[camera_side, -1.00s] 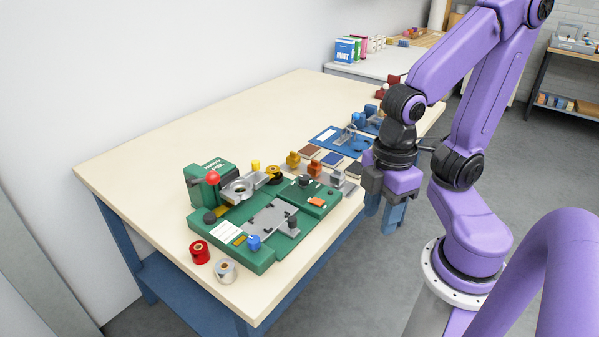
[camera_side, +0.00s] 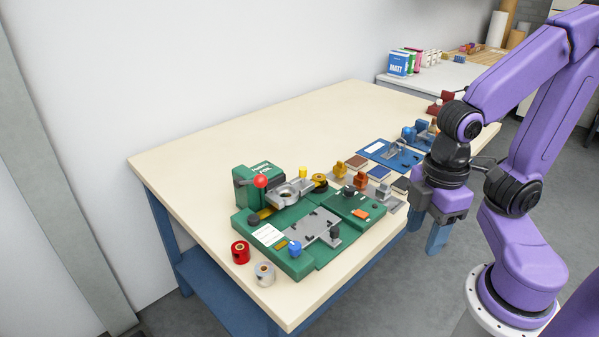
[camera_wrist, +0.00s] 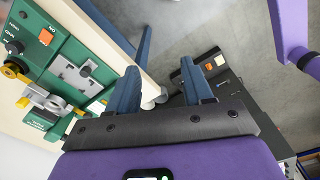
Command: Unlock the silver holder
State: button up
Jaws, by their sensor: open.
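A green machine (camera_side: 257,219) sits at the front of the table. A silver holder (camera_side: 290,193) with a round opening sits at its back, with a yellow knob (camera_side: 303,172) beside it; the holder also shows at the left of the wrist view (camera_wrist: 45,98). A flat grey plate (camera_side: 318,224) lies in front of it, with a blue knob (camera_side: 295,248) near one corner. I cannot tell whether the holder is locked. My gripper (camera_side: 423,238) is open and empty, pointing down off the table's right edge, apart from the machine. Its blue fingers (camera_wrist: 160,68) stand apart in the wrist view.
A red-ball lever (camera_side: 260,181) rises at the machine's back left. A red roll (camera_side: 241,252) and a silver roll (camera_side: 265,274) stand at the front left. Coloured blocks and a blue fixture (camera_side: 390,154) line the right side. The table's back left (camera_side: 220,150) is bare.

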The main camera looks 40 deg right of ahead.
jog(key=w+a+r, duration=0.2)
jog(key=w, duration=0.3)
jog(key=w+a+r, duration=0.2)
jog(key=w, duration=0.3)
notch_tip(320, 180, up, 3)
jog(key=n, duration=0.4)
send_over(303, 168)
notch_tip(303, 168, down, 16)
jog(key=shift+f, duration=0.15)
grip_shut()
